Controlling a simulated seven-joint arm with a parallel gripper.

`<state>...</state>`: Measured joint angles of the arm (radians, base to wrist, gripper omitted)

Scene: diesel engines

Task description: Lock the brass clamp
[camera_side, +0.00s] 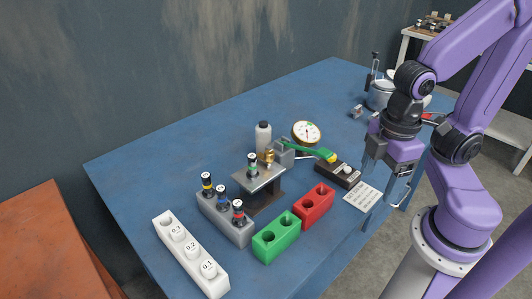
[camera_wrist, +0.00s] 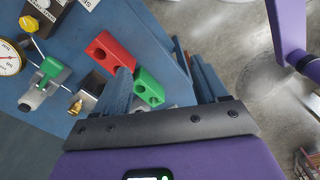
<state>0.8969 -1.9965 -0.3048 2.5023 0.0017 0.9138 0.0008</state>
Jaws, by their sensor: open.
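In the wrist view the green lever (camera_wrist: 50,70) and brass tip (camera_wrist: 75,107) show at the left. The brass tip is beside a vial with a green band (camera_side: 252,166) on a small metal stand (camera_side: 262,181). My gripper (camera_side: 385,186) is open and empty, pointing down to the right of the clamp, apart from it. The open fingers also show in the wrist view (camera_wrist: 160,76).
A dark box (camera_side: 338,174) lies between clamp and gripper. Red (camera_side: 313,205) and green (camera_side: 277,237) blocks, a grey vial rack (camera_side: 225,222) and a white rack (camera_side: 190,255) are in front.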

